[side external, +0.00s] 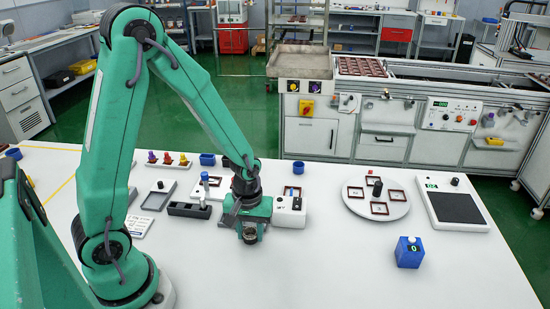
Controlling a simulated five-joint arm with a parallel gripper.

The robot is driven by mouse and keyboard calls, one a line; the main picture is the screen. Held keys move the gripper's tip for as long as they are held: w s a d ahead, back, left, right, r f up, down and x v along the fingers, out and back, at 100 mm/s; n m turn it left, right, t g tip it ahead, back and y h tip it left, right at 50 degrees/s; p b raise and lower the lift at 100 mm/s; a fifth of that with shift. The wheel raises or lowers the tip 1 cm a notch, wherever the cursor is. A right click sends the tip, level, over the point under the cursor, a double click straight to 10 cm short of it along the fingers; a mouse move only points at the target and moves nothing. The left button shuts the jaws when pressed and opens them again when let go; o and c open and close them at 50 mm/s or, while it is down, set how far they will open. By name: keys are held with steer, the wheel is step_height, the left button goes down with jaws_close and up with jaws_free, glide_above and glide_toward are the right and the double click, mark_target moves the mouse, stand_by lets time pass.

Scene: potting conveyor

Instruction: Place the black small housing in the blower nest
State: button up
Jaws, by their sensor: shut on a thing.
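My gripper (250,232) is at the middle of the white table, pointing down, low over the table top. It is shut on a small dark piece (250,239), which looks like the black small housing; its lower part is close to the table, and I cannot tell whether it touches. The jaws hide much of it. Just right of my gripper stands a white box unit (291,212) with black dots on its front and a blue-and-white part on top. I cannot tell for sure which fixture is the blower nest.
A black block (188,210) and a grey tray (158,196) lie left of my gripper. A round white plate (355,204) with brown square frames, a scale (458,208) and a blue counter box (409,254) stand to the right. The front middle of the table is clear.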

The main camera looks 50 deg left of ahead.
steer(key=shift+f, duration=0.1)
steer(key=o, duration=0.9)
steer(key=shift+o, duration=0.2)
step_height(320, 180, up, 12)
stand_by(0.5)
stand_by(0.5)
